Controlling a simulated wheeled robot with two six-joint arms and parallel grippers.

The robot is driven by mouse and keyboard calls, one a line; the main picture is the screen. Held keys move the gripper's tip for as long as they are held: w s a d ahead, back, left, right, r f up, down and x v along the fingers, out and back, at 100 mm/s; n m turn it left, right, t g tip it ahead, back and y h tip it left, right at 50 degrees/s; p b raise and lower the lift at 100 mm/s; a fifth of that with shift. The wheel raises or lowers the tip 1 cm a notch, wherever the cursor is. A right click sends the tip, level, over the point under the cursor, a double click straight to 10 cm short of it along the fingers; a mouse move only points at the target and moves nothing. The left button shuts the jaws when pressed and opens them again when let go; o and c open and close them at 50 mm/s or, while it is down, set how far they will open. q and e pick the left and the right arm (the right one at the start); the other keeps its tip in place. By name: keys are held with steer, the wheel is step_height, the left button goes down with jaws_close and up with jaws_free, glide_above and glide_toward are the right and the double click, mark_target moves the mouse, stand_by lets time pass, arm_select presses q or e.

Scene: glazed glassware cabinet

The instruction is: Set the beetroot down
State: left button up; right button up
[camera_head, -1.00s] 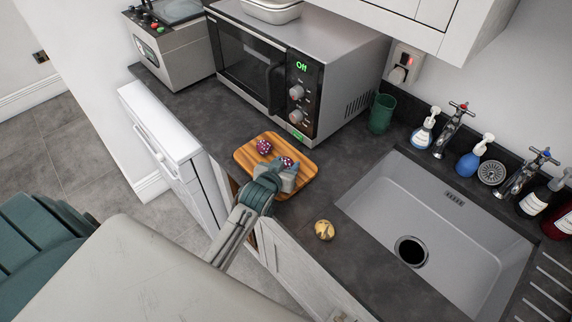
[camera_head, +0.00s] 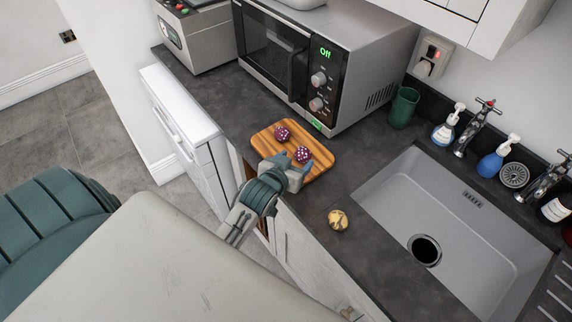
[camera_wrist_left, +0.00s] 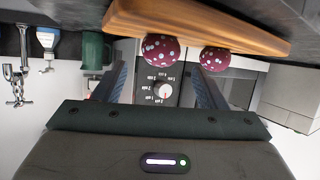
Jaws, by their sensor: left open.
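Two dark purple beetroots with white spots rest on the wooden chopping board (camera_head: 318,172). The nearer beetroot (camera_head: 303,154) is toward the board's right side, and the other beetroot (camera_head: 282,133) is behind it to the left. My left gripper (camera_head: 291,168) is open at the board's front edge, just short of the nearer beetroot. In the left wrist view, which is upside down, the nearer beetroot (camera_wrist_left: 160,49) shows between the lines of the open fingers, beyond their tips. The other beetroot (camera_wrist_left: 214,58) is to its right. My right gripper is not in view.
A yellowish round item (camera_head: 338,219) lies on the dark worktop beside the sink (camera_head: 385,205). A microwave (camera_head: 318,65) stands behind the board, and a green cup (camera_head: 403,107) stands to its right.

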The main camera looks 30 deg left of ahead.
arm_select(q)
steer(key=b+v, duration=0.1)
steer(key=v, duration=0.4)
steer(key=shift+s+d, duration=0.1)
steer(key=shift+s, duration=0.2)
steer(key=shift+s+r, duration=0.25)
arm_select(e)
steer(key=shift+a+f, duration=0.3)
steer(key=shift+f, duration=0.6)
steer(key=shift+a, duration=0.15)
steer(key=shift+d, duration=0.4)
arm_select(q)
steer(key=shift+f, duration=0.1)
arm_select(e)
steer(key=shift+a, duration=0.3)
